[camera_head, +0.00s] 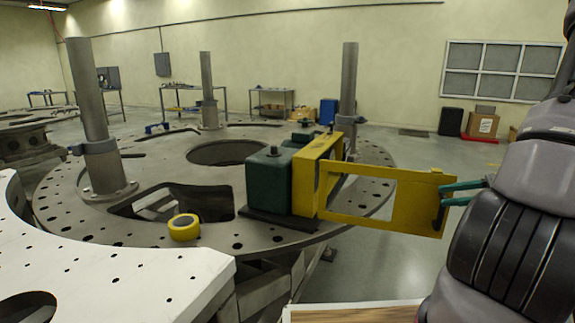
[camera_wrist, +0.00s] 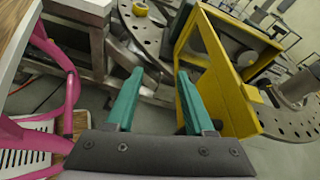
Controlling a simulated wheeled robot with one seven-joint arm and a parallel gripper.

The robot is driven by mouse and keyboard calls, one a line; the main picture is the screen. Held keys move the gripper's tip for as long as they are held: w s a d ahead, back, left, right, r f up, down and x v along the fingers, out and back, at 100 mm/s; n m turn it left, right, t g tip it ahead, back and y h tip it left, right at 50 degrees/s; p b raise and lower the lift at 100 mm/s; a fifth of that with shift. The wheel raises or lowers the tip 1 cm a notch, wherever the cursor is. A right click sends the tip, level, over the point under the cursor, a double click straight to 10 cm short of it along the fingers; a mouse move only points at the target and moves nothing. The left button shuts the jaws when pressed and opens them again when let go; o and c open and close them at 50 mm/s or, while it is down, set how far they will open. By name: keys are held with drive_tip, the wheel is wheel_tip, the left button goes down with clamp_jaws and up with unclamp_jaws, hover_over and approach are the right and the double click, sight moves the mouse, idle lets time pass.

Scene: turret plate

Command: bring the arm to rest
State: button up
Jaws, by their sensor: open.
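My gripper (camera_head: 462,192) has green fingers and is at the right of the head view, beside the outer end of a yellow frame (camera_head: 405,190). In the wrist view my gripper (camera_wrist: 160,75) has its two fingers apart, with nothing seen between them. The yellow frame (camera_wrist: 222,85) stands just right of the right finger there; I cannot tell whether they touch. My grey and black arm comes in from the right edge of the head view.
The round turret plate (camera_head: 150,235) carries upright posts, a dark green block (camera_head: 268,182) and a yellow roll (camera_head: 184,227). A white plate (camera_head: 100,275) is at front left. A pink thing (camera_wrist: 62,90) shows left in the wrist view. Open floor lies behind the frame.

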drive_tip(key=s+a+r+n+h, duration=0.3)
drive_tip(key=a+r+n+h, duration=0.2)
drive_tip(key=a+r+n, duration=0.3)
drive_tip(key=s+a+r+n+h, duration=0.4)
drive_tip(key=a+r+n+h, duration=0.2)
drive_tip(key=r, duration=0.8)
drive_tip(key=a+n, duration=0.2)
drive_tip(key=a, duration=0.1)
drive_tip(key=shift+a+r+t, duration=0.15)
drive_tip(key=shift+r+t, duration=0.15)
drive_tip(key=shift+t, duration=0.1)
drive_tip(key=shift+a, duration=0.15)
